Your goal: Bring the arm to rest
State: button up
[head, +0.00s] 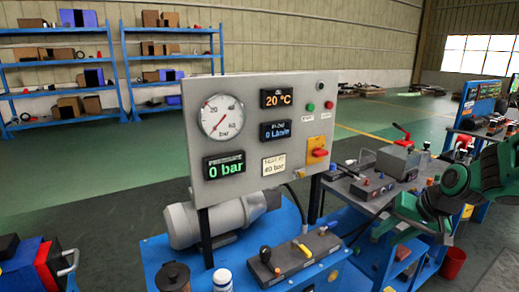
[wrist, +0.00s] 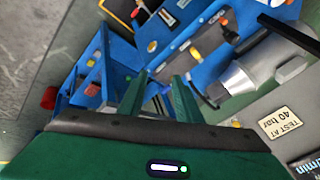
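My gripper (wrist: 160,88) shows in the wrist view as two green fingers standing apart with nothing held between them. It is open. The wrist view is strongly tilted and looks down past the fingers at a blue bench (wrist: 203,42) with its fittings. In the head view my green arm (head: 478,178) is at the right, bent over the right-hand bench (head: 375,190). The fingers are hard to make out there. I cannot tell the exact gap between the fingers and the bench.
A grey gauge panel (head: 240,92) stands on a blue stand (head: 150,250) in front, with a grey motor (head: 205,222) behind it. A red bucket (head: 453,262) stands on the floor at right. Blue shelves (head: 118,62) stand far left. The green floor (head: 120,150) between is open.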

jog(key=s+d+r+m+g+h, duration=0.1)
jog(key=s+d+g, duration=0.1)
jog(key=s, duration=1.1)
jog(key=s+d+r+g+h, duration=0.1)
jog(key=s+d+g, duration=0.2)
jog(key=s, duration=1)
jog(key=shift+s+d+m, duration=0.35)
jog(key=shift+d+m, duration=0.05)
jog(key=shift+d, duration=0.05)
jog(key=shift+w+f+g, duration=0.2)
jog(key=shift+w+g, duration=0.1)
jog(key=shift+w, duration=0.35)
